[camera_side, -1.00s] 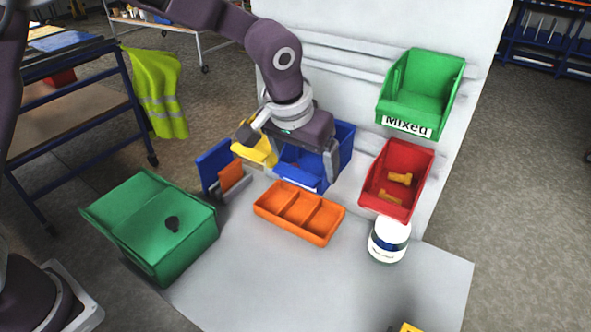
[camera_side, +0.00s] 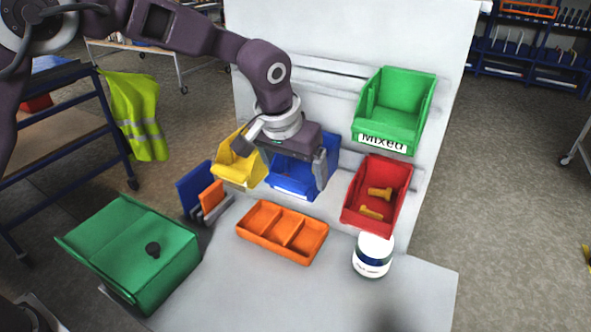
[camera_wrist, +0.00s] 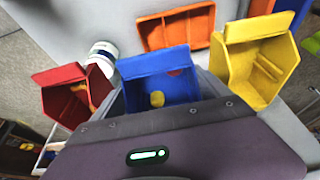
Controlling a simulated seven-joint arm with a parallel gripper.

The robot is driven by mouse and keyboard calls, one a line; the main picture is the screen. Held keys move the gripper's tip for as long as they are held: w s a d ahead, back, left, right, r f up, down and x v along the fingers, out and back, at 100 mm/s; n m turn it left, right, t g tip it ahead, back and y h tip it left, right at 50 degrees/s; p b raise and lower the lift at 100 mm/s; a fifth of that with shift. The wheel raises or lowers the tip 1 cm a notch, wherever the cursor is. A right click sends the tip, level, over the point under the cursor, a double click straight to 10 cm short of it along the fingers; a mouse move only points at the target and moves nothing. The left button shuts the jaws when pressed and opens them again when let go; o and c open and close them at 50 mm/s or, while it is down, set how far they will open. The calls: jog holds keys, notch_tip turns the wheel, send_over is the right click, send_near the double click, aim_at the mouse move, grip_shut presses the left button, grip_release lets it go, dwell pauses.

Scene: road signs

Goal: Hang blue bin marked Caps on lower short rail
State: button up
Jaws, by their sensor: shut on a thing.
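The blue bin (camera_side: 294,183) stands in front of the white board, between the yellow bin and the red bin. A pale label strip shows on its front, but I cannot read it. My gripper (camera_side: 291,166) is shut on this bin from above, with a finger at its right side. In the wrist view the blue bin (camera_wrist: 160,88) lies beyond the gripper body, with a small yellow thing inside. A pale lower rail (camera_side: 349,160) shows between the blue and red bins. The bin's back is hidden, so I cannot tell whether it touches the rail.
The yellow bin (camera_side: 240,170) is close left, the red bin (camera_side: 362,222) close right with yellow parts inside. A green bin (camera_side: 391,125) marked Mixed hangs above. An orange tray (camera_side: 282,233), white jar (camera_side: 372,257) and green box (camera_side: 150,275) stand in front.

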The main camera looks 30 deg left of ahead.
jog(key=shift+f, duration=0.15)
dwell(0.3)
jog(key=shift+f, duration=0.8)
jog(key=o, duration=1.3)
jog(key=v, duration=0.7)
jog(key=shift+r, duration=0.1)
jog(key=s+a+r, duration=0.9)
jog(key=s+a, duration=0.2)
jog(key=s, duration=0.3)
jog(key=shift+t, duration=0.8)
jog(key=s+a+f, duration=0.1)
jog(key=s, duration=0.4)
jog(key=s+a+f, duration=0.1)
jog(key=s+a, duration=0.1)
jog(key=s, duration=0.4)
jog(key=s+a+f, duration=0.1)
jog(key=s, duration=0.5)
jog(key=shift+a+f, duration=0.2)
jog(key=shift+f, duration=0.15)
